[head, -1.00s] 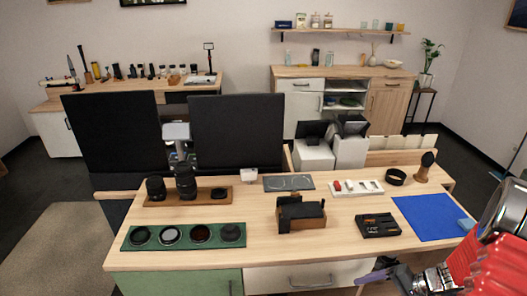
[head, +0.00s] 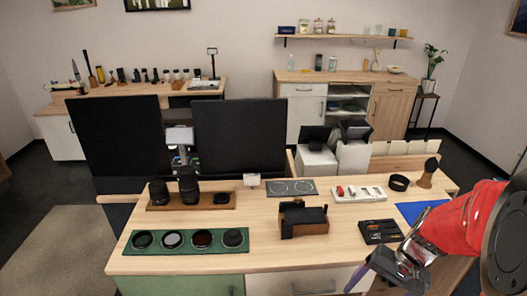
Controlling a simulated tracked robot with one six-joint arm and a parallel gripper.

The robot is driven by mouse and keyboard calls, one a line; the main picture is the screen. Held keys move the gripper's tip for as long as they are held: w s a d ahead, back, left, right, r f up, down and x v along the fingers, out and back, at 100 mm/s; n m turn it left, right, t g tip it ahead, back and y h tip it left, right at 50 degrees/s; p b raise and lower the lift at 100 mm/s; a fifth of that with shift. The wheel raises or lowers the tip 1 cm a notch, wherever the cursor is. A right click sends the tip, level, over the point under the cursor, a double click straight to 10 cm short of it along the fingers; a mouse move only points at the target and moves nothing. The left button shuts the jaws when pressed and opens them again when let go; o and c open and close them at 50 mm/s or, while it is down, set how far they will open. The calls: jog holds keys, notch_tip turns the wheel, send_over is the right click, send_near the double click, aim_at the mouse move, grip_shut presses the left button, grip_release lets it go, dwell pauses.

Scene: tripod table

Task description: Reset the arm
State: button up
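My gripper (head: 366,270) is in the head view at the lower right, in front of the table's front edge. Its dark purple-grey fingers point to the lower left. The view does not show clearly whether they are apart or closed, and I see no object in them. My red arm covers part of the blue mat (head: 408,209) and the table's right end. The wooden table (head: 270,222) stands across the middle.
A black tray (head: 380,231) lies close behind my gripper. A wooden holder with a black item (head: 303,219) stands left of it. A green tray of round filters (head: 187,252) lies front left; lenses (head: 189,186) stand behind it. Two dark panels (head: 239,138) rise behind the table.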

jog(key=s+a+r+n+t+h, duration=0.1)
jog(key=s+a+r+n+t, duration=0.1)
jog(key=a+r, duration=0.3)
jog(key=s+a+r+n+t+h, duration=0.2)
jog(key=s+a+r+n+t, duration=0.1)
jog(key=r, duration=1)
jog(key=s+a+n, duration=0.1)
jog(key=s+a, duration=0.1)
jog(key=a, duration=0.1)
jog(key=shift+s+a+t, duration=0.15)
jog(key=shift+t, duration=0.15)
